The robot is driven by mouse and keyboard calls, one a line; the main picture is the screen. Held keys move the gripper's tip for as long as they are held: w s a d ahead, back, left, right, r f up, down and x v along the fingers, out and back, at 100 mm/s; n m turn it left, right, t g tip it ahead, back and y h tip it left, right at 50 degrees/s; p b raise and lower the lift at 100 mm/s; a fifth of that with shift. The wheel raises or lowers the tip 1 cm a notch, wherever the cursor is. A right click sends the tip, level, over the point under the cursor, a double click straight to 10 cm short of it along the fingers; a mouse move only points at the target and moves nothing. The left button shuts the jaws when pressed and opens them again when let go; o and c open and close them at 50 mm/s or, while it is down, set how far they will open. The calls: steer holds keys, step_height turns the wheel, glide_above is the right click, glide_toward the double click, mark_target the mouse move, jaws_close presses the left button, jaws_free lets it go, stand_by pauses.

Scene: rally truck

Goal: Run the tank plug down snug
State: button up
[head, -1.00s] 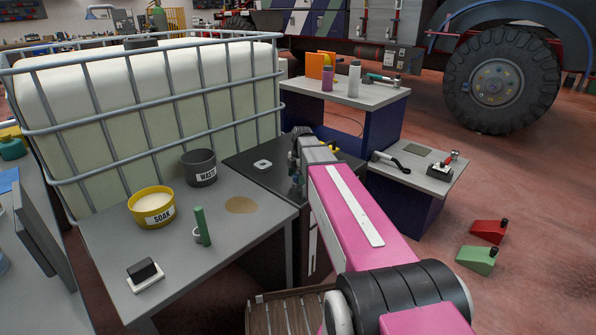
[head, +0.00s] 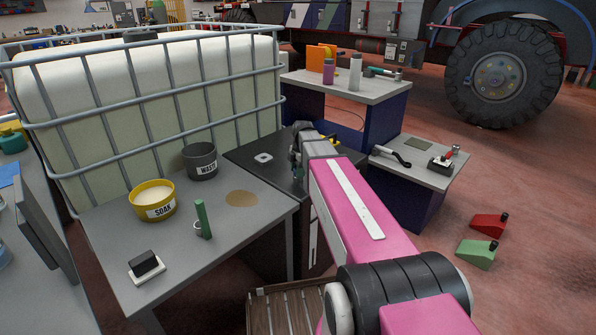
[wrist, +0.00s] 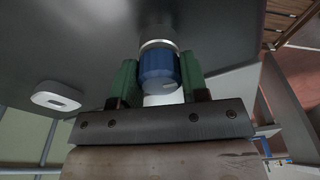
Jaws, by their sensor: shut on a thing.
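The tank plug, a blue cylindrical cap (wrist: 158,66), sits on a pale metal collar (wrist: 158,44) at the dark top surface in the wrist view. A light mark shows on its near face. My gripper (wrist: 157,80) has its two green fingers on either side of the plug and is shut on it. In the head view my gripper (head: 298,165) is over the dark cabinet top (head: 243,157), mostly hidden behind my pink arm. The plug cannot be made out there. How far it is threaded in cannot be told.
A white square fitting (head: 263,158) lies on the cabinet top left of my gripper. The grey table (head: 190,270) holds a yellow SOAK tub (head: 153,201), a dark WASTE pot (head: 201,162) and a green tool (head: 204,220). A caged tank (head: 150,100) stands behind; stepped benches (head: 385,100) are right.

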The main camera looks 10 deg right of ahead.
steer(key=shift+m, duration=0.9)
steer(key=shift+m, duration=0.8)
steer(key=shift+m+t, duration=0.3)
steer(key=shift+m, duration=0.5)
